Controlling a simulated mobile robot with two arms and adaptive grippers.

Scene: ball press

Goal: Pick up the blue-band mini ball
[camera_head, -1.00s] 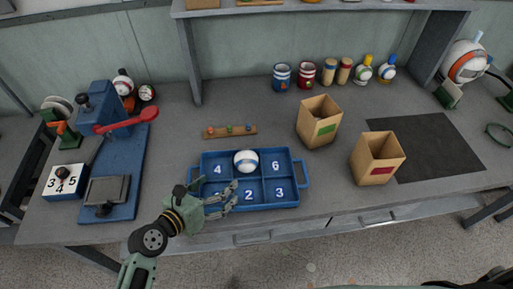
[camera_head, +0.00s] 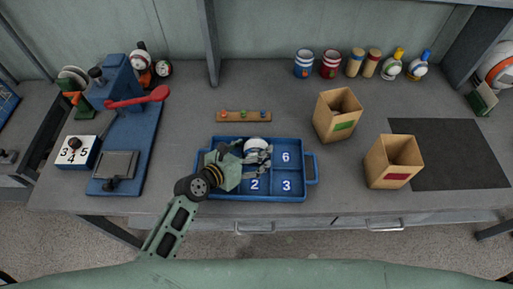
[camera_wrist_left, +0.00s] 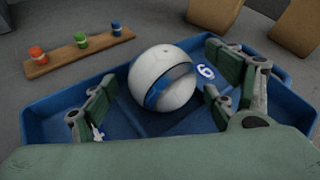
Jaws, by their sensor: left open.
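The white ball with a blue band (camera_head: 257,145) sits in the top middle compartment of the blue numbered tray (camera_head: 311,168). In the left wrist view the ball (camera_wrist_left: 160,72) shows its blue band facing me. My left gripper (camera_head: 256,161) is over the tray, open, with its fingers spread on either side of the ball. My gripper and arm hide the tray's left compartments. My right gripper is not in view.
A wooden strip with small coloured pegs (camera_head: 244,116) lies behind the tray. Two open cardboard boxes, one green-marked (camera_head: 338,117) and one red-marked (camera_head: 392,162), stand to the right. A blue press with a red lever (camera_head: 137,99) stands at left.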

